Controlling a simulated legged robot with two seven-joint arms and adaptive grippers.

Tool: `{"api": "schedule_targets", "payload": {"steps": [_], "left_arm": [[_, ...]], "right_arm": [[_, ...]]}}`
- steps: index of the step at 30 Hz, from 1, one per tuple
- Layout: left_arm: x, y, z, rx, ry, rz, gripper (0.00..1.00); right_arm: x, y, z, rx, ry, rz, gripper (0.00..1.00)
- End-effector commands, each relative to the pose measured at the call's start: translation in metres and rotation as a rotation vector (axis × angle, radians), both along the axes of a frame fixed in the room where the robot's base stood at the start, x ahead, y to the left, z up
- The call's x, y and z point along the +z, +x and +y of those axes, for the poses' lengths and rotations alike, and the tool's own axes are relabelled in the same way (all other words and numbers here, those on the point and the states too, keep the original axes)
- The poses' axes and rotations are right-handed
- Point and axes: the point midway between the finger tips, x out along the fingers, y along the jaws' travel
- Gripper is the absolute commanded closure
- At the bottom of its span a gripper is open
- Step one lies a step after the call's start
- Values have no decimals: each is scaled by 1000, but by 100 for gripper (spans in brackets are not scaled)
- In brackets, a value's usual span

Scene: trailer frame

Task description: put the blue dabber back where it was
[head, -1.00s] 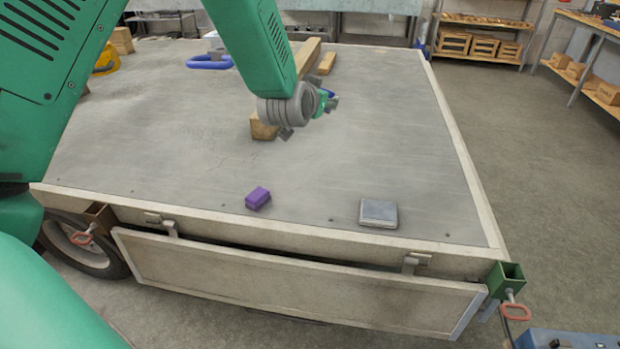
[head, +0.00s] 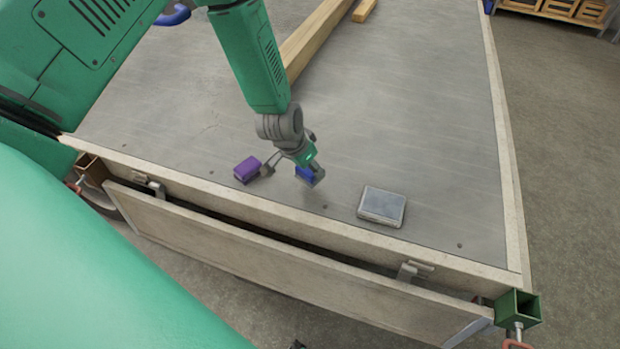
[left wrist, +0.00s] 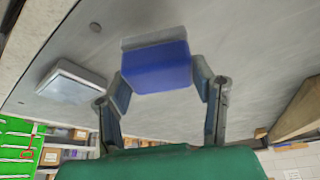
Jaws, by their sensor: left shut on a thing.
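The blue dabber (head: 304,173) is a small blue block, partly hidden by my left gripper in the head view. In the left wrist view the blue dabber (left wrist: 157,68) sits between both fingers, with a grey pad on its far side. My left gripper (head: 292,172) is shut on it, low over the trailer bed near its front edge. I cannot tell whether the pad touches the bed. A purple block (head: 247,169) lies just left of the gripper, and a flat grey case (head: 382,206) lies to its right. My right gripper is out of view.
The grey trailer bed (head: 420,130) has a raised pale rim (head: 330,237) along its front. A long wooden beam (head: 315,40) and a short wood piece (head: 364,10) lie farther back. The bed is clear behind and right of the grey case.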

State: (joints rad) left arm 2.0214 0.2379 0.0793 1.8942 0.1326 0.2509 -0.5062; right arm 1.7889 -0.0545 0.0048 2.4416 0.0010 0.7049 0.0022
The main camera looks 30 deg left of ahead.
Motion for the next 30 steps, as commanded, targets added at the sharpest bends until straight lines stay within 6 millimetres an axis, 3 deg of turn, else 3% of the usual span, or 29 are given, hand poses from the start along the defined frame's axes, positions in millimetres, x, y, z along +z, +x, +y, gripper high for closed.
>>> {"api": "schedule_targets", "payload": {"steps": [10, 20, 21, 22, 30], "left_arm": [[-42, 1, -1, 2, 1, -2, 72], [-46, 1, 0, 1, 0, -3, 72], [-46, 1, 0, 1, 0, -3, 43], [-46, 1, 0, 1, 0, -3, 32], [-45, 1, 0, 0, 0, -3, 29]], "right_arm": [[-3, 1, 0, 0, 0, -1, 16], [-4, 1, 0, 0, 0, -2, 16], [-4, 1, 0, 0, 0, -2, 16], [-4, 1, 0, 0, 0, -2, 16], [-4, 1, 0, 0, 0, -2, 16]]}}
